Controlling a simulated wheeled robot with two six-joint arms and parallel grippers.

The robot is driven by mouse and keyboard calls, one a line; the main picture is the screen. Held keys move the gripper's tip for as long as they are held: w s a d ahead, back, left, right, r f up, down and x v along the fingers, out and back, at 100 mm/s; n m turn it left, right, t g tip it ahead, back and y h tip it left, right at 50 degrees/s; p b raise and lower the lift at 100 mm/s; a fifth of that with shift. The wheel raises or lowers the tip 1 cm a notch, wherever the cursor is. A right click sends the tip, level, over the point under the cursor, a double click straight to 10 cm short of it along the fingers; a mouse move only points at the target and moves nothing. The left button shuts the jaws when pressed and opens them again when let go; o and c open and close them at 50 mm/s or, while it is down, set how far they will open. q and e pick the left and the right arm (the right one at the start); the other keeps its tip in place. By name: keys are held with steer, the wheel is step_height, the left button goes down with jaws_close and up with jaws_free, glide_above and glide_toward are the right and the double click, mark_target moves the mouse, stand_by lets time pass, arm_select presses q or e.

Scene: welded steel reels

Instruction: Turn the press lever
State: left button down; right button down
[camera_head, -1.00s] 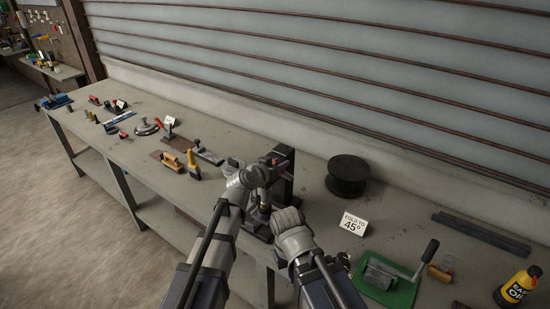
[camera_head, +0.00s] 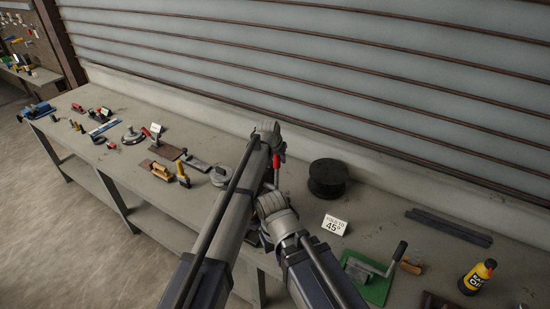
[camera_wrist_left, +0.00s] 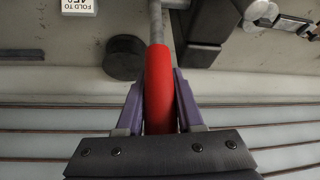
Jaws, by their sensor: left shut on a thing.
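The press lever has a red grip (camera_wrist_left: 160,85) on a grey metal rod; a bit of the red grip (camera_head: 277,160) shows beside my left wrist in the head view. My left gripper (camera_wrist_left: 157,80) is shut on the red grip, with one purple finger on each side of it. The dark press body (camera_wrist_left: 208,28) stands beside the rod in the left wrist view. In the head view my left arm hides most of the press. My right wrist is low in front of the press, and its jaws are hidden.
A black reel (camera_head: 327,178) lies right of the press, with a "FOLD TO 45°" card (camera_head: 334,224) in front. Farther right are a green-based tool (camera_head: 372,285), dark bars (camera_head: 448,227) and a yellow oil bottle (camera_head: 478,277). Hand tools lie left along the bench.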

arm_select(q)
steer(key=shift+w+d+g, duration=0.3)
steer(key=shift+w, duration=0.05)
steer(key=shift+f, duration=0.1)
steer(key=c, duration=0.5)
jaws_free()
steer(key=shift+c, duration=0.2)
